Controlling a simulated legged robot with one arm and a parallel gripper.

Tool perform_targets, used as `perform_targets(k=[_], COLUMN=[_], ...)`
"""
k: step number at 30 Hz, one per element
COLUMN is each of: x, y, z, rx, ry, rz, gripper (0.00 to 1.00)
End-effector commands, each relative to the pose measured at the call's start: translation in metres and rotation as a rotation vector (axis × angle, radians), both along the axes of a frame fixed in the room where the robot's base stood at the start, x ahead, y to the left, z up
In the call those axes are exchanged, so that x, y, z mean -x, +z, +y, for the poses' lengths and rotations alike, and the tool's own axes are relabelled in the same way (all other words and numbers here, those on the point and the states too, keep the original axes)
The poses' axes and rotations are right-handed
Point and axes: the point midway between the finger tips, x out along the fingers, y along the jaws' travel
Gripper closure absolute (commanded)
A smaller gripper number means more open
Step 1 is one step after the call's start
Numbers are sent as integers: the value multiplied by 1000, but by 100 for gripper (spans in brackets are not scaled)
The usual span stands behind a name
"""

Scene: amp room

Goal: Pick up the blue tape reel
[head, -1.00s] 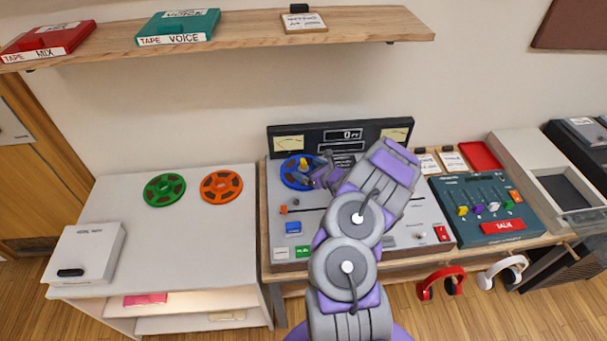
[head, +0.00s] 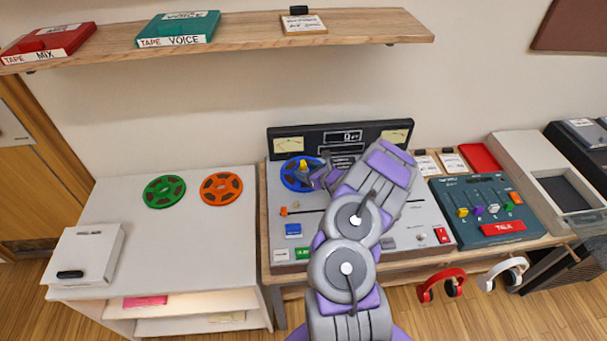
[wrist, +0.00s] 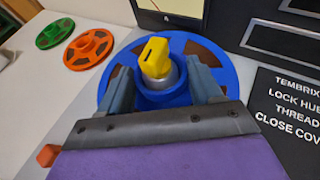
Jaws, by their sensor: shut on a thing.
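The blue tape reel (head: 288,174) lies on the left spindle of the grey tape machine (head: 275,225), below its meter panel. In the wrist view, the blue reel (wrist: 222,67) surrounds a silver spindle with a yellow knob (wrist: 156,57) on top. My gripper (wrist: 163,72) is shut on the reel's raised blue hub, one finger on each side of it. In the head view, my gripper (head: 316,178) reaches the reel from the right, and my arm hides much of the machine's middle.
Green (head: 164,190) and orange (head: 221,187) reels lie on the white cabinet at left. A shelf (head: 240,32) with tape boxes hangs above. A teal mixer (head: 480,205) stands right. Red (head: 440,286) and white (head: 503,272) headphones hang at the front.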

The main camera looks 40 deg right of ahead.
Motion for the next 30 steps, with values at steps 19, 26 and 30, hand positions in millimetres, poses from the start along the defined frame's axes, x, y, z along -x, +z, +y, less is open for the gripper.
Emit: perform_targets(k=[19, 26, 30], x=[0, -1, 0], y=[17, 51, 74], z=[0, 0, 0], rx=[0, 1, 2], ry=[-1, 0, 0], rz=[0, -6, -3], gripper=[80, 80, 80])
